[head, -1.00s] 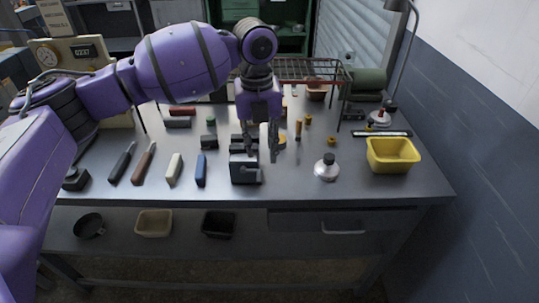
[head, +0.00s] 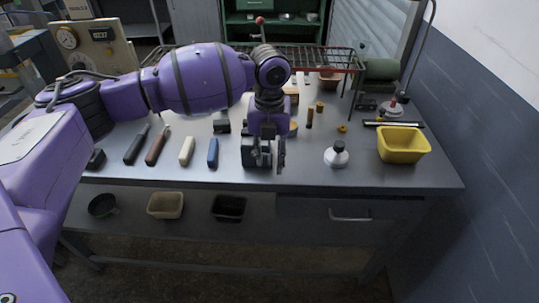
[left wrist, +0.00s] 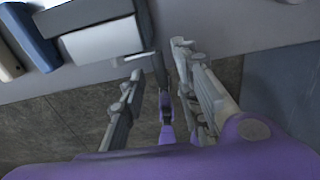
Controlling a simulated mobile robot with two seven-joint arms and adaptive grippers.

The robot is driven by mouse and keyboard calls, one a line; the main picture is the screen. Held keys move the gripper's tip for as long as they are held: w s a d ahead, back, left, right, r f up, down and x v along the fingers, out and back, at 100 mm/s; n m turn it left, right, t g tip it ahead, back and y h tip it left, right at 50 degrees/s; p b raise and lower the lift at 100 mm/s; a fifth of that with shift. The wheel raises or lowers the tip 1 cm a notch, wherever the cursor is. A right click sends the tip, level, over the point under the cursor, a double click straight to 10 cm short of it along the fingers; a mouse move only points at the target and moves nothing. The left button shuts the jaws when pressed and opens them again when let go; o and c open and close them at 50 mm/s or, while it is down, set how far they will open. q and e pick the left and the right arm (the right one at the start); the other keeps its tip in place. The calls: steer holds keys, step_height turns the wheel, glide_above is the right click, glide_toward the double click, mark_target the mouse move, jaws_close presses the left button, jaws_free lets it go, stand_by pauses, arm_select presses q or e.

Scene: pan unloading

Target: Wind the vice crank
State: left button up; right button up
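The vice (head: 249,153) is a dark grey block at the front edge of the bench, partly hidden behind my left gripper in the head view. My left gripper (head: 272,160) points down at the vice's front right side. In the left wrist view the vice's pale top (left wrist: 102,40) lies at the upper left.
A blue-handled tool (head: 213,153) and a cream one (head: 187,151) lie left of the vice. A wire rack (head: 320,58) is behind. The bench front between vice and bottle is clear.

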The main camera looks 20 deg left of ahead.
arm_select(q)
jaws_close()
arm_select(e)
steer(key=shift+s+d, duration=0.1)
steer(key=shift+s, duration=0.1)
arm_select(q)
steer(key=shift+r, duration=0.15)
arm_select(e)
steer(key=shift+w+d+r, duration=0.1)
